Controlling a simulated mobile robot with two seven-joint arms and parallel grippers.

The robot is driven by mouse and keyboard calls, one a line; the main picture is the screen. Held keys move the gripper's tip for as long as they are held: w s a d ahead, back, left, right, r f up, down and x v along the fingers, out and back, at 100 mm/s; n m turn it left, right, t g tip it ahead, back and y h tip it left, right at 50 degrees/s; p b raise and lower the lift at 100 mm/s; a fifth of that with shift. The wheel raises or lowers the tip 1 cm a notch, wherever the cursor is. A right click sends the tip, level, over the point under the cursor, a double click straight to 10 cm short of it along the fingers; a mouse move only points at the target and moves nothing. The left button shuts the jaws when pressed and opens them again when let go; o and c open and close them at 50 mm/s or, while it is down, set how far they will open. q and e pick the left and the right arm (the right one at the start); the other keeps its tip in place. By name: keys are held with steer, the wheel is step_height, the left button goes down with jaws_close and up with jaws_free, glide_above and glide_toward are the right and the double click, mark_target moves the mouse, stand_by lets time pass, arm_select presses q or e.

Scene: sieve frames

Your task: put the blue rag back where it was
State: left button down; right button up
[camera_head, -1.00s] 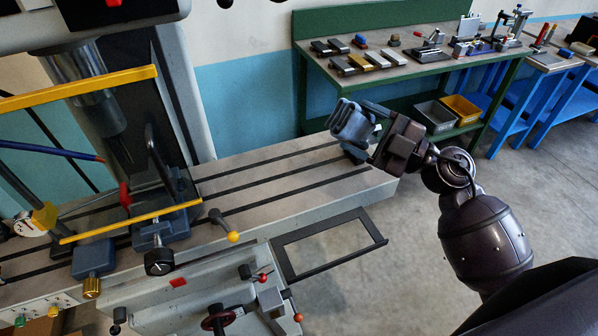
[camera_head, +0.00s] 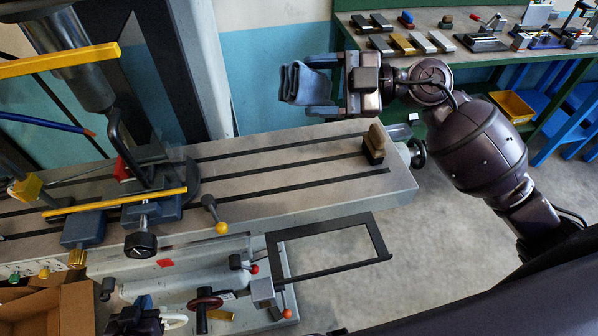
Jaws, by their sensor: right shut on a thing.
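The blue rag (camera_head: 291,83) is folded and hangs between the fingers of my right gripper (camera_head: 318,88). The gripper is shut on it and holds it in the air, beyond the far edge of the machine table (camera_head: 290,195) as seen in the head view. The fingers and the far side of the rag are partly hidden. I cannot make out my left gripper in the head view.
The green workbench (camera_head: 345,30) with blocks and tools stands at the back right. A black frame (camera_head: 325,285) juts out in front. A cardboard box (camera_head: 60,312) is at the bottom left. The table's middle is clear.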

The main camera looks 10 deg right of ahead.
mark_target(284, 95)
steer(key=a+g+h, duration=0.2)
steer(key=a, duration=0.1)
steer(key=a+g+h, duration=0.1)
steer(key=a+g, duration=0.1)
steer(key=shift+a+f+h+b, duration=0.25)
steer(key=shift+f+h+b, duration=0.05)
steer(key=w+d+f+m+g+h+b, duration=0.1)
steer(key=w+d+f+m+h+b, duration=0.2)
steer(key=m+h, duration=0.35)
steer(key=f, duration=0.4)
steer(key=w+f+p, duration=0.1)
steer(key=f, duration=0.9)
steer(key=shift+w+d+f+p, duration=0.2)
steer(key=shift+d+p, duration=0.1)
steer(key=shift+d, duration=0.1)
steer(key=shift+n, duration=0.25)
steer(key=shift+f, duration=2.45)
steer(key=o, duration=0.8)
